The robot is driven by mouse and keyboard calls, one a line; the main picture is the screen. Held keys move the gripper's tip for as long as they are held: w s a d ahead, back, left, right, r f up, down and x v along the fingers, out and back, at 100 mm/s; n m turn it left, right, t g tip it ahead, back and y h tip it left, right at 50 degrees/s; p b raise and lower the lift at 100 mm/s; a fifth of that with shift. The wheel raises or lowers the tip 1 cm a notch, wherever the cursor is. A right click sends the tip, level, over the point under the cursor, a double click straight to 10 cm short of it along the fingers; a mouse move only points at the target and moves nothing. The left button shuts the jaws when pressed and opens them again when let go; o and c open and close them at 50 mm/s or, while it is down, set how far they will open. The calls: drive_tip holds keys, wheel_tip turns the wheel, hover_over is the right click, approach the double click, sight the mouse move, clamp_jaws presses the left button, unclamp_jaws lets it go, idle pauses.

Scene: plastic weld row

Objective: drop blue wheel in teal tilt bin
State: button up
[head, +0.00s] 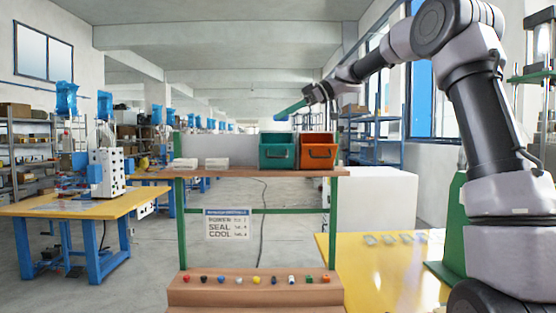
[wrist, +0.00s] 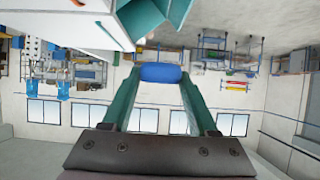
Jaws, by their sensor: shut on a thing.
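The blue wheel (wrist: 160,73) shows in the wrist view between the teal fingertips of my gripper (wrist: 160,76), which is shut on it. In the head view my gripper (head: 279,115) reaches in from the right, above the teal tilt bin (head: 277,152), with its fingers pointing left. The teal bin stands on the upper wooden shelf with its open top visible. The gripper is apart from the bin, higher up. The held wheel is hard to make out in the head view. A teal and white form at the top of the wrist view is cut off.
An orange bin (head: 318,152) adjoins the teal bin on the right. White pieces (head: 216,163) lie on the shelf (head: 235,174) to the left. Several small coloured pieces line the lower wooden ledge (head: 255,297). A yellow table (head: 380,281) is at right.

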drive_tip(key=shift+a, duration=0.1)
idle(0.3)
drive_tip(key=shift+a+f, duration=0.45)
drive_tip(key=shift+a, duration=0.1)
drive_tip(key=o, duration=1.4)
drive_tip(key=v, duration=1)
drive_tip(key=shift+d+r, duration=0.2)
drive_tip(key=shift+d, duration=0.2)
